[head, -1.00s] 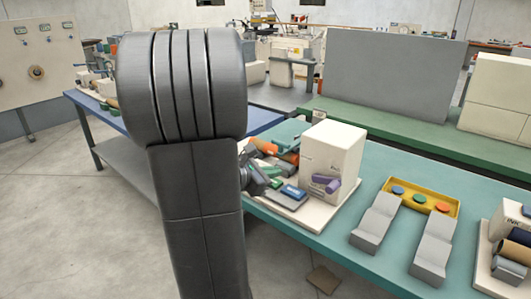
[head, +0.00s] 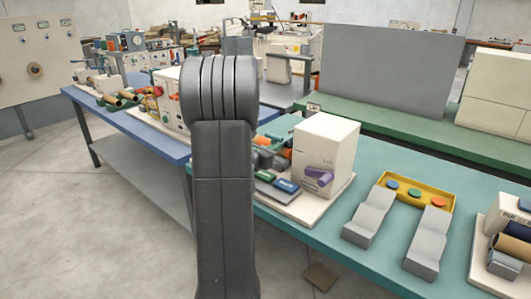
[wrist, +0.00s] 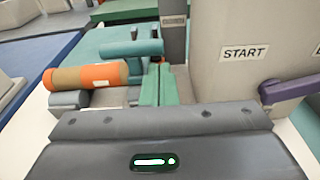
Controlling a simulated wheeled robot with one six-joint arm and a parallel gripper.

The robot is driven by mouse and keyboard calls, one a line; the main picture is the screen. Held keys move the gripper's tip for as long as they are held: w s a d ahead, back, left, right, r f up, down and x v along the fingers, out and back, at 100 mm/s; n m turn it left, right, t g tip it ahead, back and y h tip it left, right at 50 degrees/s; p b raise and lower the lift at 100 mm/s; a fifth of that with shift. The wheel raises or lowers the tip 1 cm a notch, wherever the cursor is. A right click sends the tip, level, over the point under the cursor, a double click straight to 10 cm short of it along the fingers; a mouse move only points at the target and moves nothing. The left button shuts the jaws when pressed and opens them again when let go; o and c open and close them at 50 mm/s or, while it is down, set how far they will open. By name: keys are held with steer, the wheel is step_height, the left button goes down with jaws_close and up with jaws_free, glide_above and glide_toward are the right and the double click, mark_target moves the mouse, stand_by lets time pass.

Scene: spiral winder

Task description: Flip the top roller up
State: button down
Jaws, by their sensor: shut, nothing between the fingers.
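The winder's white box (head: 326,145) stands on a pale base on the teal table, with purple levers (head: 318,178) on its front. In the wrist view, a teal roller (wrist: 131,48) lies crosswise above an orange and brown roller (wrist: 90,77). It looks like the top roller, lying roughly level. A grey upright post (wrist: 173,30) stands at its right, beside the box face marked START (wrist: 246,52). My gripper (wrist: 159,70) is shut and empty, its green fingers just in front of the teal roller's right end; I cannot tell whether they touch.
A yellow tray (head: 378,186) with coloured discs and two grey stepped blocks (head: 369,216) are right of the winder. Another machine (head: 505,250) stands at the right edge. A blue table (head: 137,124) with devices is at left. Open floor lies in front.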

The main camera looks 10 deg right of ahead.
steer(key=shift+w+d+f, duration=0.1)
steer(key=shift+w+d, duration=0.15)
steer(key=shift+d, duration=0.05)
steer(key=shift+r+y+p, duration=0.4)
steer(key=shift+r+p, duration=0.2)
steer(key=shift+p, duration=0.4)
steer(key=r+g+y+p, duration=0.1)
steer(key=r+p, duration=0.1)
steer(key=p, duration=0.2)
steer(key=w+d+r+g+y+p, duration=0.1)
steer(key=r+p, duration=0.1)
steer(key=p, duration=0.1)
steer(key=d+r+y+p, duration=0.1)
steer(key=r+p, duration=0.1)
steer(key=p, duration=0.2)
steer(key=shift+w+r+g+p, duration=0.25)
steer(key=shift+g+p, duration=0.1)
steer(key=shift+g, duration=0.05)
steer(key=w+d+r+p, duration=0.6)
steer(key=w+d, duration=0.3)
steer(key=d, duration=0.3)
steer(key=shift+w+r, duration=0.15)
steer(key=shift+r, duration=0.3)
